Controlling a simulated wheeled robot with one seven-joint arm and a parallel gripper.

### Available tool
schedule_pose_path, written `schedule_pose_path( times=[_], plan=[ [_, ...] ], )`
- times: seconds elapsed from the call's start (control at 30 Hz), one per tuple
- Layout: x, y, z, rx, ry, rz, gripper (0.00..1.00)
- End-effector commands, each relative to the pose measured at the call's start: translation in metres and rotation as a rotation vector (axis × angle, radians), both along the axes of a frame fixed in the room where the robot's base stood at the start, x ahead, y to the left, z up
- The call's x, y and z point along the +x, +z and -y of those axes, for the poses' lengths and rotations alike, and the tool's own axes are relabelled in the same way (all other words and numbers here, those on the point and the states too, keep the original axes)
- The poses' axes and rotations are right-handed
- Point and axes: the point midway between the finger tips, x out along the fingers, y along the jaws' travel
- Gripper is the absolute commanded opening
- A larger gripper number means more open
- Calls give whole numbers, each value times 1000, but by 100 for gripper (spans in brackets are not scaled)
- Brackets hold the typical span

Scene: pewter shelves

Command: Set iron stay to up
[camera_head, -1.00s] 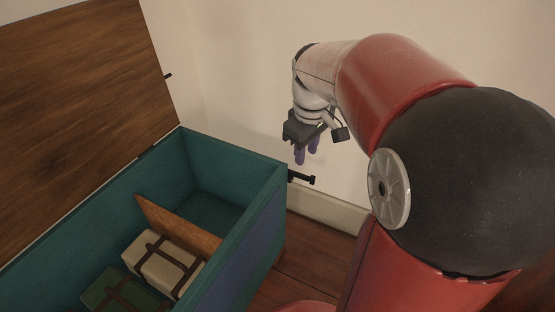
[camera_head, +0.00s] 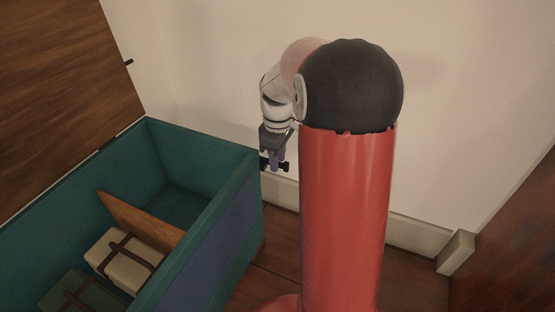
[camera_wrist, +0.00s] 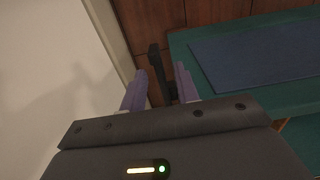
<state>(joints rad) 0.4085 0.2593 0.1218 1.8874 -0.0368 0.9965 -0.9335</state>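The iron stay is a dark bar at the right end of the teal chest (camera_head: 205,222). In the head view its black end (camera_head: 284,167) juts out low beside the chest, partly covered by my gripper (camera_head: 277,160). In the wrist view the stay (camera_wrist: 156,60) shows between the two purple fingers of my gripper (camera_wrist: 160,71). The fingers are apart, with gaps to the bar in that view; I cannot tell whether either touches it. The chest's brown wooden lid (camera_head: 60,90) stands open. A small black peg (camera_head: 128,62) sticks out from the lid's edge.
Inside the chest are a wooden divider (camera_head: 140,222), a cream strapped bundle (camera_head: 125,262) and a green strapped bundle (camera_head: 75,297). A pale wall (camera_head: 200,60) runs close behind the chest and arm. Wooden floor (camera_head: 415,275) is clear at the right.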

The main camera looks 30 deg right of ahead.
Motion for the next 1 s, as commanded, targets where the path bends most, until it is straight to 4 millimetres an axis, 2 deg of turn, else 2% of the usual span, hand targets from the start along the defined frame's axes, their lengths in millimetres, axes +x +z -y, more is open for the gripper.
schedule_pose_path(
  times=[0.27, 0.5, 0.83, 1.0],
  plan=[
    [0, -1, 0, 0, 0, 0, 30],
    [0, -1, 0, 0, 0, 0, 0],
    [0, 0, 0, 0, 0, -2, 0],
    [-1, 8, 5, -14, 1, -20, 0]
  ],
)
